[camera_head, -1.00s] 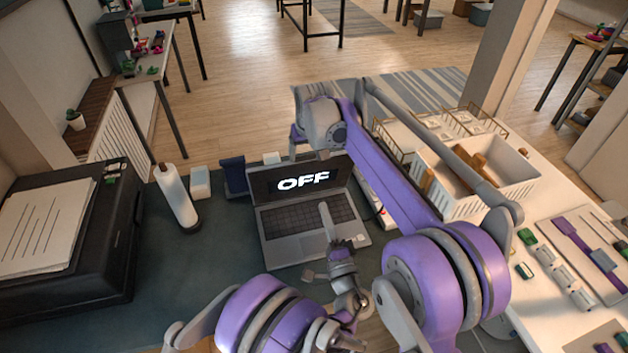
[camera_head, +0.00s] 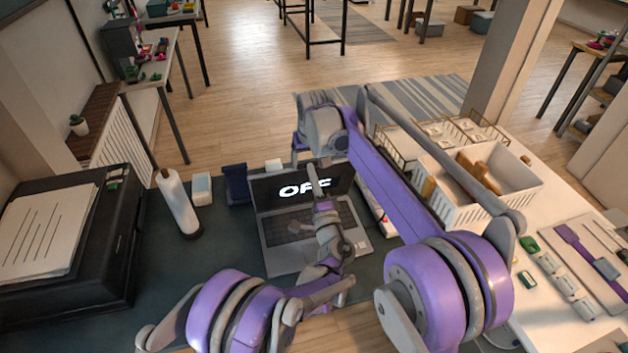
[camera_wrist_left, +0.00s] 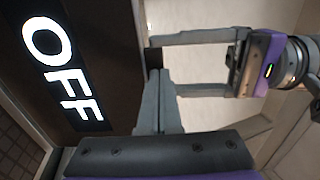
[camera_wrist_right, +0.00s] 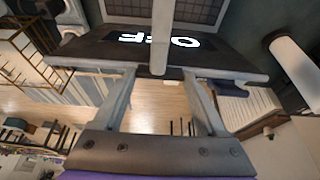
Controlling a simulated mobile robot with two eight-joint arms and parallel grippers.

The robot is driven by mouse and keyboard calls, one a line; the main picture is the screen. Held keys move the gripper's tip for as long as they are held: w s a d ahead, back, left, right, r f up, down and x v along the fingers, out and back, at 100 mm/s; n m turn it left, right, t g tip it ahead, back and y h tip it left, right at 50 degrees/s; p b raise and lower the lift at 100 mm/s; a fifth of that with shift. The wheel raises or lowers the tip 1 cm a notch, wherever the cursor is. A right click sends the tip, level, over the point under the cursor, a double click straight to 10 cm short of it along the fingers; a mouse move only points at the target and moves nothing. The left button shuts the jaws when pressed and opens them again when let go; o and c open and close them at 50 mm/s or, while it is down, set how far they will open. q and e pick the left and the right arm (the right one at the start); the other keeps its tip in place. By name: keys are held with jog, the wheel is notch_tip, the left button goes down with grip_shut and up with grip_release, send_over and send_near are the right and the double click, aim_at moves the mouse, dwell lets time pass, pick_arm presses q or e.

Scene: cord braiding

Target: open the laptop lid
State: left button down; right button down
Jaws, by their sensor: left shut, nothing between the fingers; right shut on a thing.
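The laptop (camera_head: 283,255) stands on the dark mat with its lid (camera_head: 270,197) raised. The screen reads "OFF", partly covered by my left gripper. My left gripper (camera_head: 321,190) is shut and empty, in front of the screen over the keyboard. In the left wrist view its fingers (camera_wrist_left: 157,75) are together beside the lid's edge. My right arm reaches over to the lid's far side. In the right wrist view my right gripper (camera_wrist_right: 158,75) has its fingers spaced along the lid's top edge, shut on the lid. The exact finger contact is partly hidden.
A white roll (camera_head: 178,203) on a stand, a white block (camera_head: 202,189) and a dark blue object (camera_head: 237,184) stand left of the laptop. A black printer-like box (camera_head: 115,240) is further left. A white basket (camera_head: 510,172) stands right, beyond my right arm.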

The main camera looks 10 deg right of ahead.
pick_arm(q)
jog(key=shift+w+a+r+g, duration=0.1)
jog(key=shift+w+r+g, duration=0.1)
jog(key=shift+w, duration=0.2)
jog(key=shift+w+r+g, duration=0.1)
jog(key=shift+w+g, duration=0.1)
jog(key=shift+w, duration=0.2)
pick_arm(e)
jog(key=shift+s, duration=0.1)
grip_release()
pick_arm(q)
jog(key=shift+s, duration=0.15)
pick_arm(e)
jog(key=shift+r, duration=0.1)
